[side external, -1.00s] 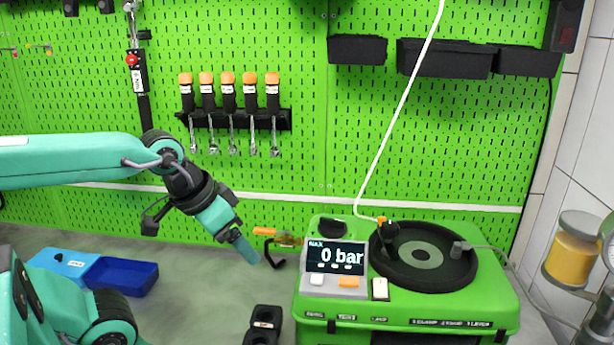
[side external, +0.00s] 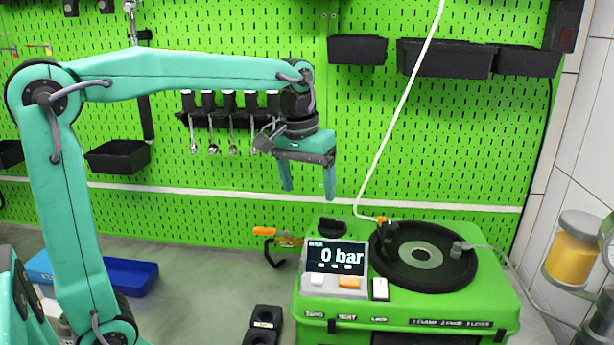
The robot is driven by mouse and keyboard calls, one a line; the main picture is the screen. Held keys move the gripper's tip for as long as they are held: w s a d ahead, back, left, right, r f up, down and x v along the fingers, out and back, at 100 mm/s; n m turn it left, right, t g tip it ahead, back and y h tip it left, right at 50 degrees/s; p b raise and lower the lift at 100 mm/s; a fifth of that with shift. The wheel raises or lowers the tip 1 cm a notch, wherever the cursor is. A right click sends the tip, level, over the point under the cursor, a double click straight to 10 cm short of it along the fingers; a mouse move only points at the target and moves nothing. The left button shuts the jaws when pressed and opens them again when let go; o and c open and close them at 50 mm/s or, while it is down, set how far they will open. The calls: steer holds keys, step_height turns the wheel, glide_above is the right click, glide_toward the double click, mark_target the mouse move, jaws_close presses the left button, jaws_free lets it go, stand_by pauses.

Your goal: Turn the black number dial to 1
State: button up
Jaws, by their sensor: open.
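The green pump testbench (side external: 410,312) stands at the lower right, with a large black round disc (side external: 440,278) on its top. A small black part (side external: 333,226) sits behind the display. I cannot tell which black part is the number dial, and no dial numbers are readable. The display (side external: 336,257) reads 0 bar. My gripper (side external: 308,192) is open and empty. Its two teal fingers point down, above the back left of the testbench, and appear clear of it.
A white hose (side external: 400,110) hangs down to the testbench. An orange-handled tool (side external: 279,238) lies left of the display. Black blocks (side external: 265,322) stand at the front, and a blue tray (side external: 122,276) lies at the left. Grey table is free between them.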

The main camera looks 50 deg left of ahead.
steer(key=n+g, duration=0.2)
glide_above(332, 220)
steer(key=shift+w+f, duration=0.1)
steer(key=shift+f, duration=0.8)
steer(key=shift+f, duration=0.1)
steer(key=shift+f, duration=3.85)
steer(key=c, duration=1)
